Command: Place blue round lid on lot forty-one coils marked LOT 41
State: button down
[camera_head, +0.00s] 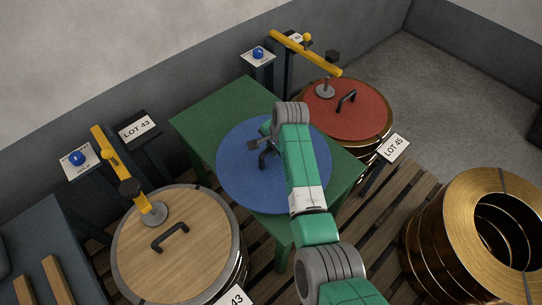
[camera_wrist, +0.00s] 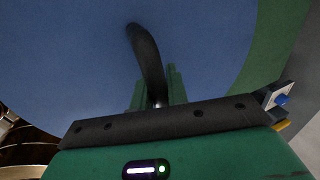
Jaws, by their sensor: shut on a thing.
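The blue round lid (camera_head: 240,182) lies over the green table (camera_head: 208,122) in the head view, covering much of its top. I cannot tell whether it touches the table. My gripper (camera_head: 264,148) is at the lid's middle, shut on its black handle. In the wrist view the blue lid (camera_wrist: 75,60) fills most of the picture, and its curved black handle (camera_wrist: 147,50) runs down between the green fingers of my gripper (camera_wrist: 157,92). My arm hides part of the lid's right side. No label reading LOT 41 is legible in either view.
A wooden lid (camera_head: 195,250) covers the drum near the LOT 43 signs (camera_head: 137,129). A red lid (camera_head: 365,108) covers the coils by the LOT 45 sign (camera_head: 394,148). Yellow clamp arms (camera_head: 108,150) reach over both. Uncovered copper coils (camera_head: 425,235) stand at right on pallet slats.

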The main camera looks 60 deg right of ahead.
aim_at(271, 151)
jog(key=shift+w+d, duration=0.4)
jog(key=shift+w+d+f+b, duration=0.15)
jog(key=shift+f+b, duration=0.1)
jog(key=shift+b, duration=0.1)
notch_tip(271, 151, down, 3)
jog(key=shift+f+b, duration=0.1)
jog(key=shift+b, duration=0.8)
jog(key=shift+f, duration=0.1)
jog(key=c, duration=1.4)
grip_release()
jog(key=shift+o, duration=0.2)
